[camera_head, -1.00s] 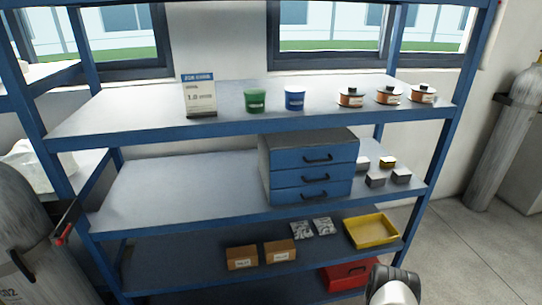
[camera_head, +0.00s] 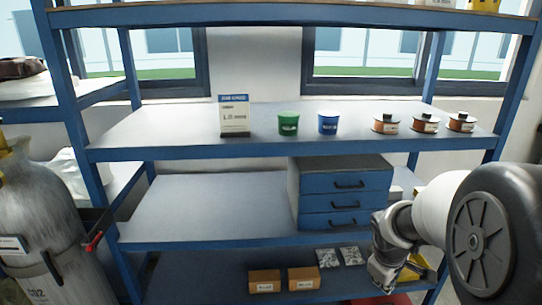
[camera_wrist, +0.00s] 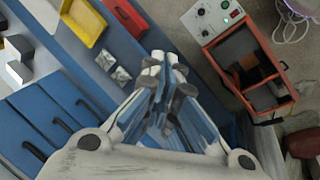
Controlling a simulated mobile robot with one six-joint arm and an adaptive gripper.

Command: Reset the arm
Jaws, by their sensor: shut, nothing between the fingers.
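My gripper (camera_wrist: 165,72) points away from the wrist in the wrist view, with its fingertips together and nothing between them. In the head view my arm (camera_head: 440,212) reaches in from the right edge, its dark round joint cap close to the camera. The arm's wrist end hangs in front of the right side of the lower shelves and hides part of them. I cannot tell from the head view whether the arm touches the shelf.
A blue shelf rack holds a sign (camera_head: 235,118), green cup (camera_head: 288,124), blue cup (camera_head: 328,123) and spools (camera_head: 424,124). Below are a blue drawer unit (camera_head: 345,195) and brown boxes (camera_head: 264,281). A gas cylinder (camera_head: 40,230) stands left. The wrist view shows a yellow tray (camera_wrist: 82,22) and an orange-framed machine (camera_wrist: 245,62).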

